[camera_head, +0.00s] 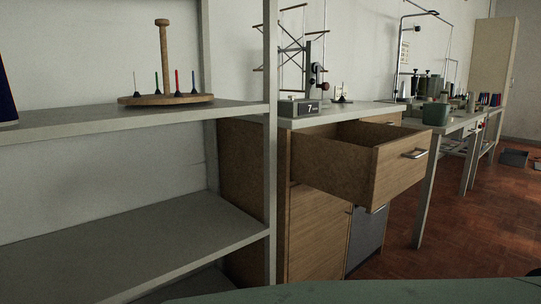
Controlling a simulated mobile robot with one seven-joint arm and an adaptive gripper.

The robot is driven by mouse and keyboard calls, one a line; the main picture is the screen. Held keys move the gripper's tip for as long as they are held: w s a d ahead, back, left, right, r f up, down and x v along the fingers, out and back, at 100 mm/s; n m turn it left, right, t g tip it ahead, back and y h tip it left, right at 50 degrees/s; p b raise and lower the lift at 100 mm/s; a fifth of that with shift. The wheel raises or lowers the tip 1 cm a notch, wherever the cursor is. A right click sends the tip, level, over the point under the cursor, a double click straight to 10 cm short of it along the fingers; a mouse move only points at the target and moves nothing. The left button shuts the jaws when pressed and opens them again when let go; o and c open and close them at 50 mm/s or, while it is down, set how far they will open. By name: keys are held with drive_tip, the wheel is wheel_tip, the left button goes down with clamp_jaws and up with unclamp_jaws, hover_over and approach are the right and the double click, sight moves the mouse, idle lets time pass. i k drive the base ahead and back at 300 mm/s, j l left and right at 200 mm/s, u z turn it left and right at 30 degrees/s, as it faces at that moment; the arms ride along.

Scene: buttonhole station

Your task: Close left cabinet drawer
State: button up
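The cabinet (318,237) is wooden with a light grey top and stands right of centre, behind the shelf post. Its upper drawer (400,165) is pulled far out toward the right, and its inside looks empty. The drawer front carries a silver bar handle (416,154). Below the drawer is a closed wooden front and a grey panel (367,238). My gripper is not in view.
A grey shelf unit (140,119) fills the left and holds a wooden stand (165,100) with colored pegs. A marker reading 7 (309,108) sits on the cabinet top. A work table (425,192) stands beyond the drawer.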

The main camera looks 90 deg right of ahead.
sight(366, 165)
drive_tip(key=z, duration=3.2)
drive_tip(key=k+l+z, duration=0.2)
drive_tip(key=k+l+u, duration=0.1)
drive_tip(key=k+l, duration=0.35)
drive_tip(key=i+j, duration=0.1)
drive_tip(key=i, duration=0.4)
